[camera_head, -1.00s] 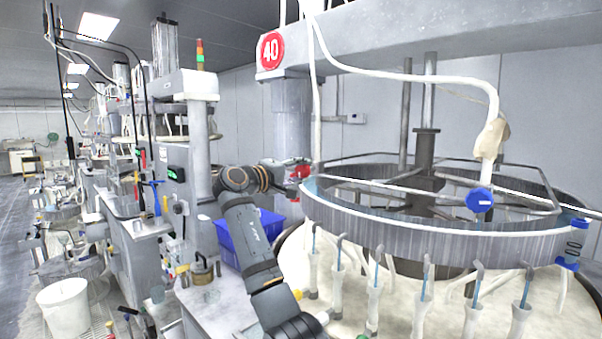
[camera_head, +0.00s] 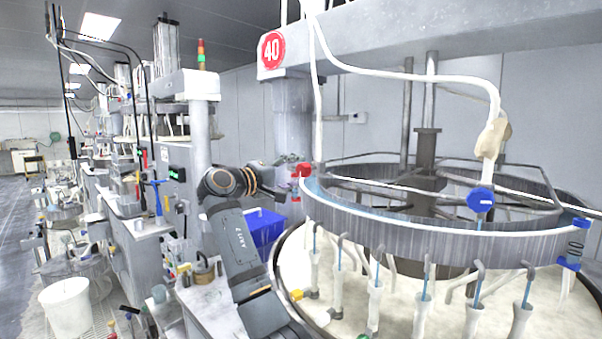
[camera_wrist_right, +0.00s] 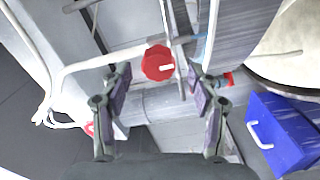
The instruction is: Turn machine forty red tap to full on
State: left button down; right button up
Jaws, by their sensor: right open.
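The red tap (camera_head: 304,170) sits at the left end of the ring rim on the machine with the red 40 sign (camera_head: 271,50). In the right wrist view the red knob (camera_wrist_right: 158,62) faces the camera, and its white mark lies nearly level, toward the right. My right gripper (camera_head: 284,180) is just left of the tap in the head view. In the wrist view its fingers (camera_wrist_right: 158,76) are open, with the knob between and beyond their tips. I see no contact with the knob. My left gripper is not in view.
A white hose runs over the ring. A blue bin (camera_wrist_right: 285,132) stands beside the machine, partly behind my arm in the head view. Several nozzles hang below the rim.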

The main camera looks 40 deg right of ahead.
jog(key=a, duration=0.8)
jog(key=shift+s+a, duration=0.35)
jog(key=shift+a, duration=0.05)
